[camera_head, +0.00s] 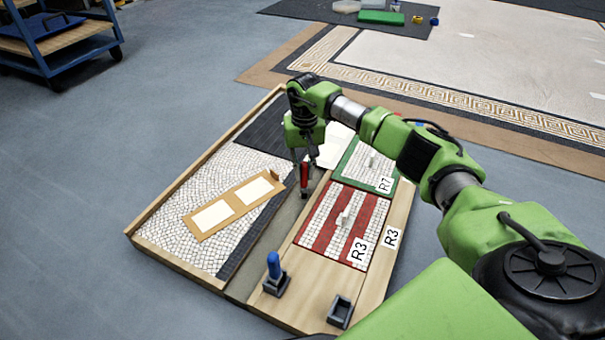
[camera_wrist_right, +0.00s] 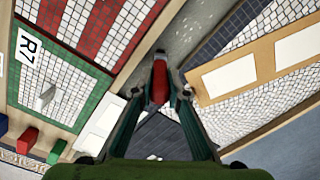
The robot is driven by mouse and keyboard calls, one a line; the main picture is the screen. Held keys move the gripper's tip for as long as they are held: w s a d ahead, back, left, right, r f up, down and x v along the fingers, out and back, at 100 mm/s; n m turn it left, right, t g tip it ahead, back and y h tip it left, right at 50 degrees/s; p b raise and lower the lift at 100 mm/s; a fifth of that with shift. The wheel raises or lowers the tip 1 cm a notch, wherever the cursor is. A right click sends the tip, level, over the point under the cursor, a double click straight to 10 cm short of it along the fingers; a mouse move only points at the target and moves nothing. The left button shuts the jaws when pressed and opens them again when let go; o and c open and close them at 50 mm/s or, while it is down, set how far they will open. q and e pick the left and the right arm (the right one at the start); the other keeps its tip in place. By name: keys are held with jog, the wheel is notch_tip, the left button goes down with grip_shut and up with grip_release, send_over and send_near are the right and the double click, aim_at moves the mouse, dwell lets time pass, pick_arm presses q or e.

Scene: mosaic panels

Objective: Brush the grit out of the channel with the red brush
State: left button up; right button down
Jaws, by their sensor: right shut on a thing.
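My right gripper (camera_head: 305,178) is shut on the red brush (camera_head: 305,170) and holds it over the grey channel (camera_head: 265,248). The channel runs between the white mosaic field and the board with the panels. In the right wrist view the red brush (camera_wrist_right: 160,82) sits between the fingers of the gripper (camera_wrist_right: 160,95), pointing at the channel floor (camera_wrist_right: 183,30). Light specks show on the channel floor there, too small to tell clearly as grit. I cannot tell whether the brush tip touches the floor. My left gripper is not in view.
A cardboard template (camera_head: 235,205) lies on the white mosaic left of the channel. Red-striped panel R3 (camera_head: 325,222) and green-edged panel R7 (camera_head: 362,157) lie right of it. A blue-handled tool (camera_head: 274,266) stands in a holder near the front, beside an empty holder (camera_head: 340,310).

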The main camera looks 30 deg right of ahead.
jog(key=w+d+r+p, duration=0.1)
jog(key=d+r+p, duration=0.2)
jog(key=r, duration=0.2)
jog(key=shift+w, duration=0.4)
dwell(0.8)
jog(key=shift+w+a+f+b, duration=0.15)
jog(key=shift+w+f+b, duration=0.1)
jog(key=shift+f+b, duration=0.35)
jog(key=shift+w+a+f+b, duration=0.25)
jog(key=shift+f+b, duration=0.2)
jog(key=shift+f, duration=0.3)
jog(key=shift+w+a+f+b, duration=0.1)
jog(key=shift+w+f+b, duration=0.15)
jog(key=shift+f+b, duration=0.35)
jog(key=shift+f, duration=0.55)
dwell(0.6)
